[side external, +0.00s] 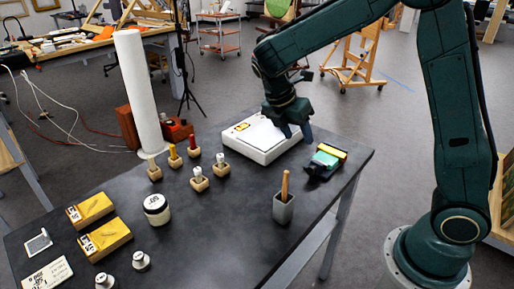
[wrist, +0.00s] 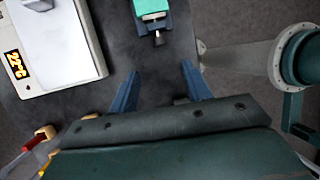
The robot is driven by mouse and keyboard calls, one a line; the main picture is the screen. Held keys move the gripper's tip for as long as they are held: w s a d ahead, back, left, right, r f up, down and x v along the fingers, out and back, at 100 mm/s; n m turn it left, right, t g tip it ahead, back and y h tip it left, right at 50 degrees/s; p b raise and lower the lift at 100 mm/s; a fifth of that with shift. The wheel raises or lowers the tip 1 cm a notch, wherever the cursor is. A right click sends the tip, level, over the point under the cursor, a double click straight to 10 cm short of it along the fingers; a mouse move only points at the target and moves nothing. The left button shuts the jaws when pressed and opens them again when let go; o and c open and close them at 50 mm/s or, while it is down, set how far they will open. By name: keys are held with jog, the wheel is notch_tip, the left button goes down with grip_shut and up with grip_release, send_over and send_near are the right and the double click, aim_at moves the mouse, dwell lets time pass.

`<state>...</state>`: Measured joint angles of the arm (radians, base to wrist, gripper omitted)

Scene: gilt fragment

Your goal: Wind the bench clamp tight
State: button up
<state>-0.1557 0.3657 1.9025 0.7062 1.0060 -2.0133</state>
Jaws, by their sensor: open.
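The bench clamp (side external: 321,166) is a small dark vise near the right edge of the black bench, with a green block and a yellow part on it. In the wrist view the clamp (wrist: 155,26) is at the top centre, cut off by the frame, with its green block and a small screw end showing below. My gripper (side external: 296,134) is open and empty, above the bench by the right side of the white box. In the wrist view my gripper (wrist: 159,75) has its two blue fingers spread below the clamp, apart from it.
The white box (side external: 262,138) with an orange display lies left of the clamp. A grey holder (side external: 283,208) with a wooden handle stands in front. Several small bottles in wooden blocks, a white jar (side external: 156,209) and yellow boxes (side external: 104,239) are farther left. Bare bench lies around the grey holder.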

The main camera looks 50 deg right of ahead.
aim_at(313, 168)
jog(key=shift+w+f, duration=0.1)
jog(key=shift+f, duration=0.05)
jog(key=shift+f, duration=0.1)
jog(key=shift+x, duration=6.8)
jog(key=c, duration=1)
jog(key=shift+t, duration=0.5)
jog(key=shift+s+t, duration=0.3)
jog(key=shift+t, duration=0.7)
jog(key=shift+s+m+t, duration=0.2)
jog(key=shift+m+t, duration=0.2)
jog(key=shift+t, duration=0.8)
